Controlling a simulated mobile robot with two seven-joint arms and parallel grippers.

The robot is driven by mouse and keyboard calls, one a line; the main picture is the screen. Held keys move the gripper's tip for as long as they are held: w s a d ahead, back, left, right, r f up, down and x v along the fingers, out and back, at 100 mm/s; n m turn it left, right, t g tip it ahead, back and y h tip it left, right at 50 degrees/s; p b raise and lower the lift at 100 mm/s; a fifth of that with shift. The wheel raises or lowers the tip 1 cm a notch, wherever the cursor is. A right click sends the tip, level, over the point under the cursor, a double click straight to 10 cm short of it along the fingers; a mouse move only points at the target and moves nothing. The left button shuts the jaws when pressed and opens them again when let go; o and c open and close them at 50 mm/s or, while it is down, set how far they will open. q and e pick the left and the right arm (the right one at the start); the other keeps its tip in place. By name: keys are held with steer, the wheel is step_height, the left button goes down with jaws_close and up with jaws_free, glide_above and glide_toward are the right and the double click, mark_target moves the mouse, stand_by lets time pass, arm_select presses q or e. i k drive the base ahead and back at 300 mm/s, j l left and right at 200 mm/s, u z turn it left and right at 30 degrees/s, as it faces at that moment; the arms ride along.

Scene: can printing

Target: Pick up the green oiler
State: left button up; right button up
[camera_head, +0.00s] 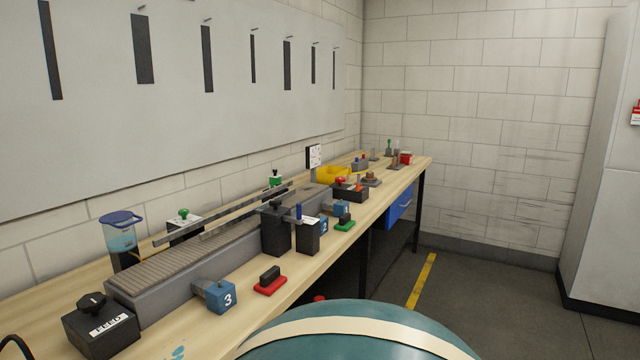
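A small green item (389,147) stands upright near the far end of the long wooden workbench (60,290). It may be the green oiler, but it is too small to tell. Another small green item with a dark top (276,179) stands behind the conveyor, against the wall side, and is partly hidden. I cannot tell for sure which is the oiler. Neither of my grippers is in view.
A grey conveyor (165,283) runs along the bench. Blue numbered blocks (221,296), a red-based stamp (270,280), a green-based stamp (345,222), a black FEED box (100,325) and a yellow tray (331,174) stand on it. The floor at right is clear.

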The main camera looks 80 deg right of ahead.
mark_target(273, 180)
steer(key=z, duration=2.35)
